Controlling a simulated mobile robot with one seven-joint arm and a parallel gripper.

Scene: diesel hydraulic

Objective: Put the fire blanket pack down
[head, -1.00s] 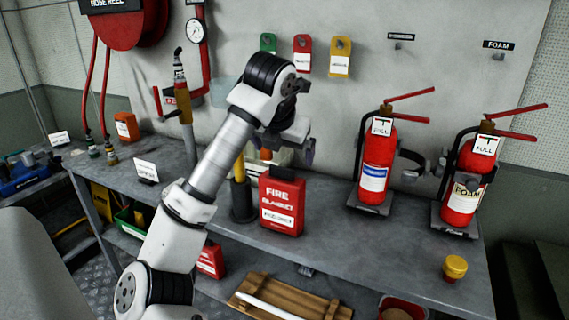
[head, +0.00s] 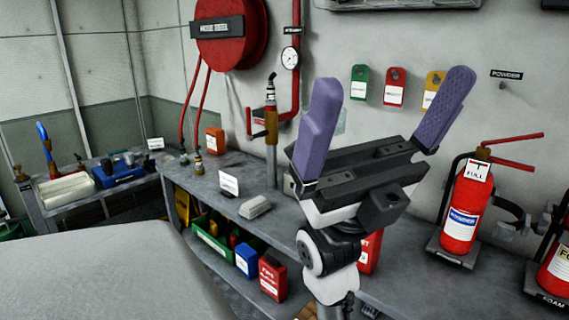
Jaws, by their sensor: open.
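The red fire blanket pack (head: 370,252) stands on the bench top. Only a strip of it shows behind my arm, and most of its label is hidden. My gripper (head: 392,84) is raised in front of the wall, its two purple fingers spread wide and pointing up. Nothing is between them. In the picture the gripper is above the pack and apart from it. A second red pack with a white label beginning "FIRE" (head: 272,278) stands on the shelf below the bench.
A red extinguisher (head: 460,212) stands in a bracket at right, with another at the edge. A hose reel (head: 232,30) and coloured tags hang on the wall.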

